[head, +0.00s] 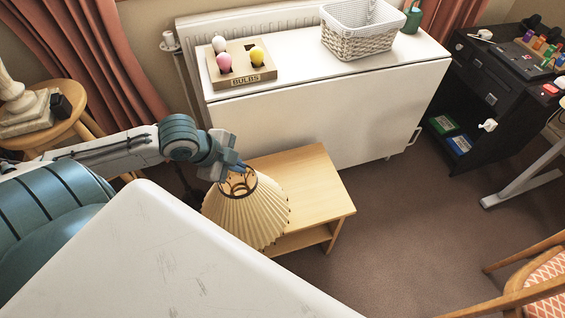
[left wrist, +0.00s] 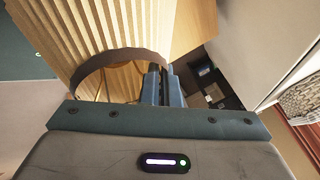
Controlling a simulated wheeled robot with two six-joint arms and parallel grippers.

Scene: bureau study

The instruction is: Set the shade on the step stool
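The shade (head: 250,212) is a cream pleated lampshade with a dark ring at its narrow top. My left gripper (head: 238,168) is shut on the rim of that ring, and the shade hangs from it, tilted. In the left wrist view the fingers (left wrist: 160,85) pinch the ring, and the pleats of the shade (left wrist: 95,28) fill the upper left. The step stool (head: 305,185) is light wood with a lower shelf. The shade overlaps its left part in the head view; I cannot tell whether they touch. My right gripper is not in view.
A white cabinet (head: 330,115) stands behind the stool, with a bulb box (head: 240,80) and a wicker basket (head: 358,42) on top. A round side table (head: 50,135) is at left, a chair (head: 520,290) at lower right. Carpet right of the stool is clear.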

